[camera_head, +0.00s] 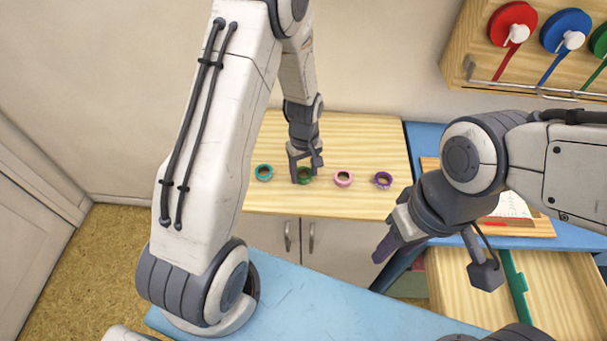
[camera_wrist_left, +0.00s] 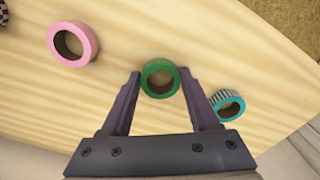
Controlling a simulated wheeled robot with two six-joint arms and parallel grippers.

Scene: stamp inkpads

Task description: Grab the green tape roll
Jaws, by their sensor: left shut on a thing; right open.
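The green tape roll (camera_head: 304,178) sits at the wooden top of the cabinet between the teal and pink rolls. It also shows in the left wrist view (camera_wrist_left: 147,88), between the two finger ends. My left gripper (camera_head: 304,168) reaches down from above and is shut on the green tape roll; it partly hides the roll in the head view. I cannot tell whether the roll still touches the wood. My right gripper (camera_head: 434,266) is open and empty, in front of the cabinet at the right.
A teal patterned roll (camera_head: 264,173) is left of the green one; a pink roll (camera_head: 343,178) and a purple roll (camera_head: 382,180) are to its right. A wooden rack (camera_head: 470,45) with coloured reels hangs at upper right. A blue table (camera_head: 300,300) lies in front.

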